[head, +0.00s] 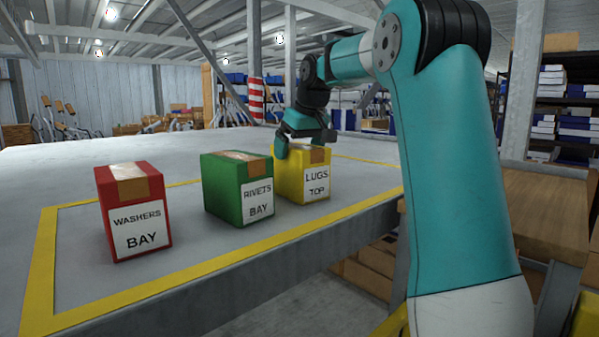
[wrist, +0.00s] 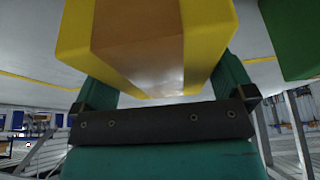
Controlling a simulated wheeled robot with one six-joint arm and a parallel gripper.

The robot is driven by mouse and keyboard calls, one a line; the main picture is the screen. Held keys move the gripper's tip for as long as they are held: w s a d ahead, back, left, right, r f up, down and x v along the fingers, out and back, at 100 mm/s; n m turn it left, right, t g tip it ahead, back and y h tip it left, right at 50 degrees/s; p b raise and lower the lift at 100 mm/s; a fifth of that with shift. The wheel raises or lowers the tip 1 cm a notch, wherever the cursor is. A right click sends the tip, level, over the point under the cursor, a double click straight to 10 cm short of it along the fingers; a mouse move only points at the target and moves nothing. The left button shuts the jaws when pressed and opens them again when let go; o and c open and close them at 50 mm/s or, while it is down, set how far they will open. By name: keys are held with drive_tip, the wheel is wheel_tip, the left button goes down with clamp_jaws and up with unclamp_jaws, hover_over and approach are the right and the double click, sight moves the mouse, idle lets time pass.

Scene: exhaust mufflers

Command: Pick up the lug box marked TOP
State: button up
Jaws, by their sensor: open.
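The yellow lug box (head: 317,184) stands upright at the right of a row of three boxes, its white label reading LUGS TOP. In the wrist view the yellow box (wrist: 215,25) with its brown tape strip fills the upper middle. My gripper (head: 298,150) is over the top of this box, pointing down. In the wrist view its two fingers (wrist: 165,80) are apart, one on each side of the box. Whether they touch its sides cannot be told. The fingers partly hide the box's top in the head view.
A green box (head: 226,190) labelled RIVETS BAY stands close left of the yellow box. A red box (head: 118,215) labelled WASHERS BAY is farther left. Yellow tape marks an area on the grey table (head: 75,165), whose front edge runs just before the boxes. The table behind is clear.

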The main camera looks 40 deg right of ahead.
drive_tip(key=shift+f, duration=0.2)
idle(0.3)
drive_tip(key=c, duration=1.6)
